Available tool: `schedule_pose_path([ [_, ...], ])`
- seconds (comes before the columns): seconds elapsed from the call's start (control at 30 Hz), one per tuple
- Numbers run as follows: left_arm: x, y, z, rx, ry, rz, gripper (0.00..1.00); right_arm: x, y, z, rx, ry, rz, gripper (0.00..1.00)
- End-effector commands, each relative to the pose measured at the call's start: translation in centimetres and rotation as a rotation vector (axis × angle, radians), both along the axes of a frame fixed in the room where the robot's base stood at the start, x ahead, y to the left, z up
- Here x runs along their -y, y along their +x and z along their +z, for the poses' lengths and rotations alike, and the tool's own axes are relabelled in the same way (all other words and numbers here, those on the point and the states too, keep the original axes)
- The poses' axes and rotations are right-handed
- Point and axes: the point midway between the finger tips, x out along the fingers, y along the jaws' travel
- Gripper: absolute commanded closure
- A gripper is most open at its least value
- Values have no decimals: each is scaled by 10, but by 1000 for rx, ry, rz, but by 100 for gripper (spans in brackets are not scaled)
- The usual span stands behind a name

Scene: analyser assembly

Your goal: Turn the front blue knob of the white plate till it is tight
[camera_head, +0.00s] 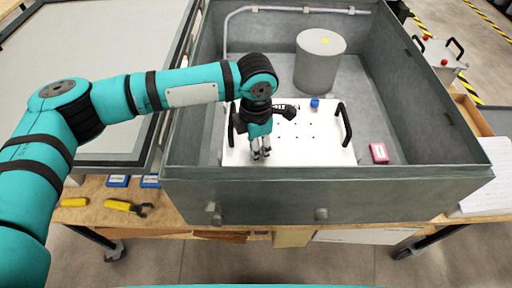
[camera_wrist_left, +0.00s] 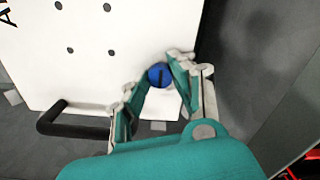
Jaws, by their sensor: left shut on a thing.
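The white plate (camera_head: 310,150) lies inside the grey enclosure and has a black handle at each side; it also shows in the left wrist view (camera_wrist_left: 90,75). My left gripper (camera_head: 261,155) points down at the plate's front left part. In the left wrist view its fingers (camera_wrist_left: 156,82) are shut on the front blue knob (camera_wrist_left: 159,75), one finger on each side. The head view does not show this knob, as the gripper covers it. A second blue knob (camera_head: 315,103) stands at the plate's back edge. My right gripper is not in view.
The grey enclosure (camera_head: 300,187) has raised walls around the plate. A grey cylinder (camera_head: 320,65) stands behind the plate, and a pink-red box (camera_head: 379,153) lies to its right. The plate's black handles (camera_head: 344,124) stick up. A yellow tool (camera_head: 125,206) lies on the wooden bench.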

Motion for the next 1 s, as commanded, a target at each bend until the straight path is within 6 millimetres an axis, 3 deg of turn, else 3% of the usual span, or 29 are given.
schedule_pose_path([
  [0.2, 2, 2, 5, 8, -7, 0, 100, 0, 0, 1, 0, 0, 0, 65],
  [0.23, 2, 2, 5, 8, -7, 0, 74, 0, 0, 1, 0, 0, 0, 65],
  [0.4, 1, 2, 4, 6, -4, 1, 52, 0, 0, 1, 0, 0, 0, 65],
  [0.73, 1, 1, 6, 3, -2, 2, 52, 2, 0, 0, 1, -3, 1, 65],
  [0.87, 1, 1, 23, 4, -3, 2, 52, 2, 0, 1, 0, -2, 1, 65],
  [1.0, 1, 1, 53, 6, -5, 0, 52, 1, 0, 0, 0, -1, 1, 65],
])
